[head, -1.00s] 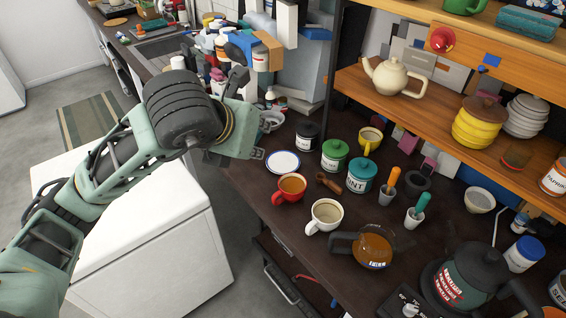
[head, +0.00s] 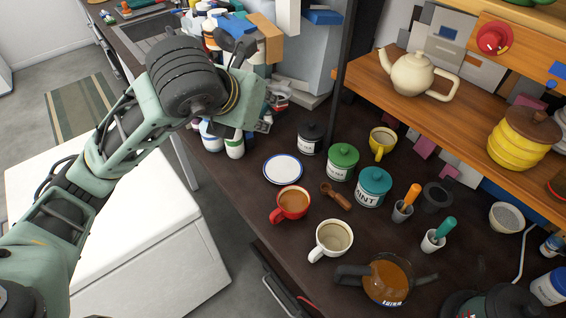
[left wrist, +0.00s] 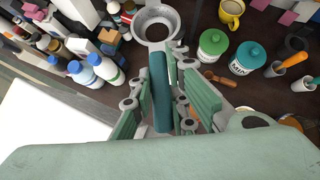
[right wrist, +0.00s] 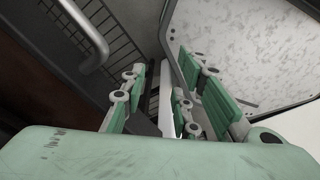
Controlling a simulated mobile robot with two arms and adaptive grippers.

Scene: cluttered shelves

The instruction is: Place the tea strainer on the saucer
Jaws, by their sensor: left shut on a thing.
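The tea strainer (left wrist: 153,24) is a grey round bowl on a teal handle. My left gripper (head: 262,126) is shut on the handle (left wrist: 161,95), with the bowl out beyond the fingertips in the left wrist view. In the head view the strainer is mostly hidden by my gripper. The saucer (head: 283,169), white with a blue rim, lies flat on the dark counter, just right of and below my left gripper in the head view. My right gripper (right wrist: 165,85) shows only in the right wrist view, with its fingers apart and no held thing visible.
A red mug (head: 289,204), a black-lidded jar (head: 311,138) and a green-lidded jar (head: 342,163) stand close around the saucer. Bottles (head: 233,144) stand left of my gripper. A wooden scoop (head: 336,196) lies to the right. A wooden shelf (head: 440,98) overhangs the counter's back.

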